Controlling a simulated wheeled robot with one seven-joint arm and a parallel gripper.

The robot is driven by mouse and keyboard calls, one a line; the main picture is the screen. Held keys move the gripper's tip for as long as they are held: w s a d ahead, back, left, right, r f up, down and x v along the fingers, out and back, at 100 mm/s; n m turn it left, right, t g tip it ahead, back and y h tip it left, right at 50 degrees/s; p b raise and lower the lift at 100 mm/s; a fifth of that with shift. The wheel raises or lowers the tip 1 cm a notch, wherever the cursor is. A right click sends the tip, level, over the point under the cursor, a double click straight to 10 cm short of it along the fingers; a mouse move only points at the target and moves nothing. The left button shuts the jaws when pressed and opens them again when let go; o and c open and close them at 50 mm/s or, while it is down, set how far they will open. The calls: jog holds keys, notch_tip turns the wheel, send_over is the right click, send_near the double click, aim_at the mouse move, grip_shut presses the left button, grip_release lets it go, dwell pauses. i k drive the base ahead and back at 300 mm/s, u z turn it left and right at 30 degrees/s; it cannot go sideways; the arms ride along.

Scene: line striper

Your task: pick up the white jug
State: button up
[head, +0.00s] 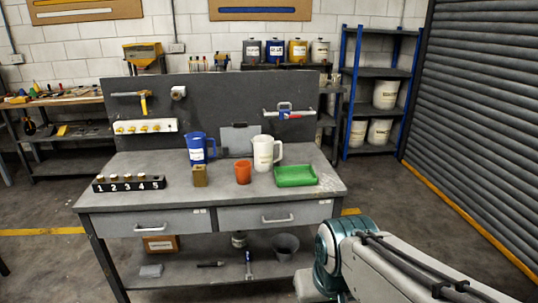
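The white jug (263,152) stands upright on the grey workbench (140,165), right of the middle, with its handle on the right side. A green tray (296,176) is just in front of it to the right. An orange-red cup (243,172) stands in front of it to the left. A blue jug (196,148) stands farther left. My arm shows at the lower right, in front of the bench and apart from the jug. My gripper's fingers are not in view.
A numbered block (130,183) and a small brown block (200,175) are on the bench's left half. A back panel (220,98) with fittings rises behind the jugs. Two drawers and a lower shelf are below. Floor at right is clear before the shutter (475,110).

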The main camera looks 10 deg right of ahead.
aim_at(268, 154)
jog(key=u, duration=0.5)
jog(key=i, duration=2.1)
jog(key=z, duration=0.6)
